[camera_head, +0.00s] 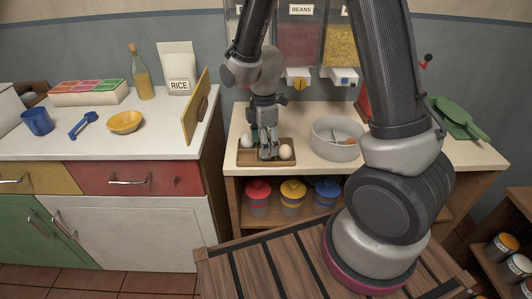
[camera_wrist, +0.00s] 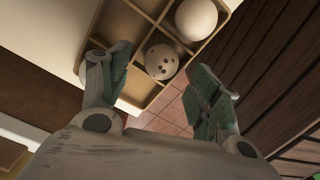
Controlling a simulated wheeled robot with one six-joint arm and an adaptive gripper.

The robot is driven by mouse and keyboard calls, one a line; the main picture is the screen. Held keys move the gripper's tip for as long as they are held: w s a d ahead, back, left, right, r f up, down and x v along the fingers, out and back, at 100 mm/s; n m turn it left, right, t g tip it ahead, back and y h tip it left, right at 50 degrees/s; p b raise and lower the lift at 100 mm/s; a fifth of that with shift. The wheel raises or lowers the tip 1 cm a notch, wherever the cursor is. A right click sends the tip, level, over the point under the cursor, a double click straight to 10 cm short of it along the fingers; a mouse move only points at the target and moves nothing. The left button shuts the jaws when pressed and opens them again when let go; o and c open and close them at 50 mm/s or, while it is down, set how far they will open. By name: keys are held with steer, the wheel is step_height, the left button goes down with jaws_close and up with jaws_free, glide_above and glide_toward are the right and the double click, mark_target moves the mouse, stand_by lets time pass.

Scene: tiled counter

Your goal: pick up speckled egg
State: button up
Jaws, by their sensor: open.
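The speckled egg (camera_wrist: 161,62), pale with dark spots, sits in a compartment of a divided tray in the wrist view. The tray (camera_head: 243,159) is brown and stands on the counter in the head view. My gripper (camera_wrist: 158,66) is open, with one finger to each side of the speckled egg in the picture; contact cannot be told. A plain white egg (camera_wrist: 196,20) is in the neighbouring compartment. In the head view my gripper (camera_head: 268,154) points down over the tray. It seems to hide the speckled egg there.
In the head view, a pale egg (camera_head: 286,152) and a white egg (camera_head: 247,140) flank my gripper. A round divided container (camera_head: 336,153) stands right of the tray. Dispensers (camera_head: 297,45) hang behind. A yellow board (camera_head: 194,112) stands upright at the left counter's edge.

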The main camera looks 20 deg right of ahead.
step_height(320, 180, down, 2)
steer(key=shift+f, duration=0.15)
steer(key=c, duration=0.7)
steer(key=shift+c, duration=0.2)
